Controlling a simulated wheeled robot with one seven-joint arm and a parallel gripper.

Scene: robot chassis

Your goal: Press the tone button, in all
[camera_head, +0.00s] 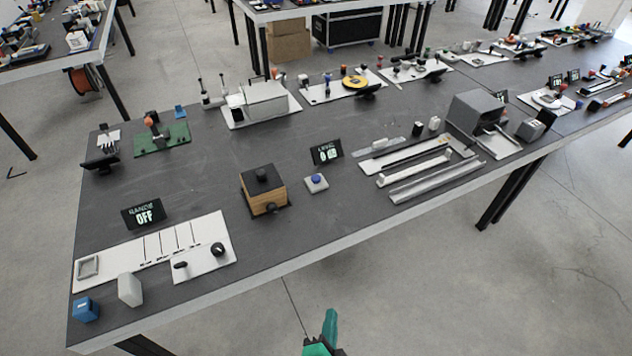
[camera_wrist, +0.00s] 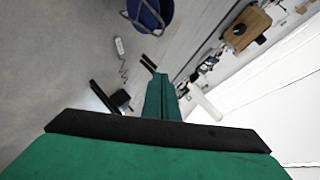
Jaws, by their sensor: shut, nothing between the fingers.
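A small grey box with a blue button (camera_head: 316,182) sits on the dark table in the head view. A black display (camera_head: 326,152) with lit characters stands just behind it; its small upper word is too small to read surely. No label reading "tone" is clear to me. My gripper (camera_head: 330,318) shows green at the bottom edge of the head view, beyond the table's front edge and well apart from the button. In the wrist view my green gripper (camera_wrist: 161,92) is shut and empty. I cannot make out the button in the wrist view.
A wooden box with a black knob (camera_head: 263,190) stands left of the button. Silver rails (camera_head: 435,182) lie to its right. A white panel (camera_head: 205,258) with a display reading OFF (camera_head: 144,214) is at the left. The table is bare in front of the button.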

